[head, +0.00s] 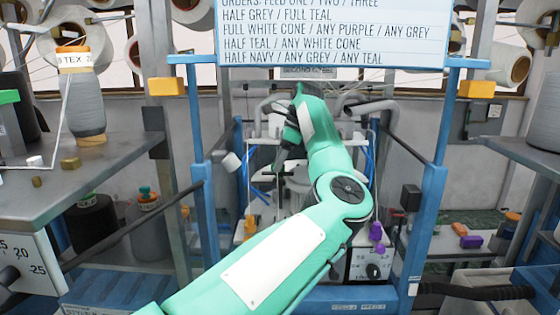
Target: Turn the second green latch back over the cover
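My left arm reaches in from the bottom across the middle of the head view. Its dark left gripper (283,158) points down and to the left inside the blue-framed machine (433,190). The fingers are small and partly covered by the wrist, so I cannot tell whether they are open or shut. I cannot make out the second green latch or its cover; my arm blocks much of the machine's middle. My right gripper is not in view.
An order board (330,30) hangs above the machine. A grey table (110,165) at the left carries a yarn cone (84,100) and small blocks. Purple knobs (376,232) sit right of my arm. Blue posts and a dark bar (135,227) flank the work space.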

